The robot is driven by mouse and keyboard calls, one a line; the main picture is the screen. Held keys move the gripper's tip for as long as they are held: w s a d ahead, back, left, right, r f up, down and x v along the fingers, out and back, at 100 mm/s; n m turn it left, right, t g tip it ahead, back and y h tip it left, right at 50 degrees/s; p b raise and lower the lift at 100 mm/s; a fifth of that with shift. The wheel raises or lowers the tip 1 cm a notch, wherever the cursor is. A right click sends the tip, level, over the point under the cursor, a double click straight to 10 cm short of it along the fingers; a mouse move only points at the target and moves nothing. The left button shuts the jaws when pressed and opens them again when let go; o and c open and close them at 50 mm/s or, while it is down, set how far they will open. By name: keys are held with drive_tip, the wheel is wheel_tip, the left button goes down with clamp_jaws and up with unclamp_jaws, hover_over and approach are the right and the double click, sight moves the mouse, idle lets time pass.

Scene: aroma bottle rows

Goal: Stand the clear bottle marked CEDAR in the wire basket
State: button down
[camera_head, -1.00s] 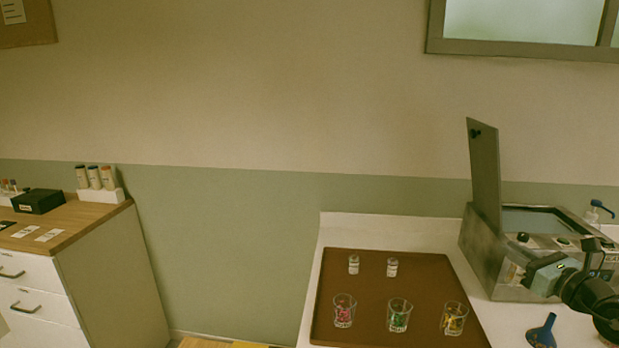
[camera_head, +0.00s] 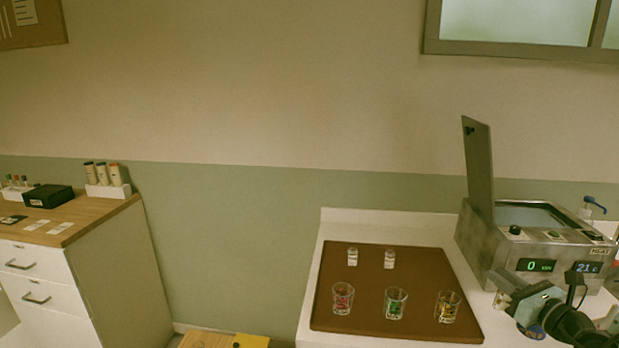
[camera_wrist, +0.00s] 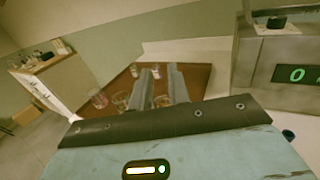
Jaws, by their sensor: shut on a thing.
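My gripper (camera_head: 503,293) is at the lower right in the head view, in front of the metal heating bath. It is shut on a small clear bottle (camera_head: 499,300), which shows only in part at the fingertips; its label is not readable. In the wrist view my two fingers (camera_wrist: 160,78) point toward the brown tray. Two other small clear bottles, a left one (camera_head: 352,257) and a right one (camera_head: 390,259), stand upright at the back of the tray; their labels are too small to read. No wire basket can be made out in either view.
A wooden-topped drawer cabinet (camera_head: 95,265) stands left, across a floor gap.

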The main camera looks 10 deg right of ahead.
drive_tip(key=s+a+f+m+h, duration=0.1)
drive_tip(key=s+a+f+h, duration=0.15)
drive_tip(key=a+f, duration=0.55)
drive_tip(key=s+a+f+m+h, duration=0.1)
drive_tip(key=s+a+f, duration=0.2)
drive_tip(key=a+f, duration=0.45)
wheel_tip(320, 180, down, 10)
drive_tip(key=b, duration=1)
drive_tip(key=shift+w+a+r, duration=0.15)
drive_tip(key=shift+w+a, duration=0.05)
drive_tip(key=shift+w, duration=0.1)
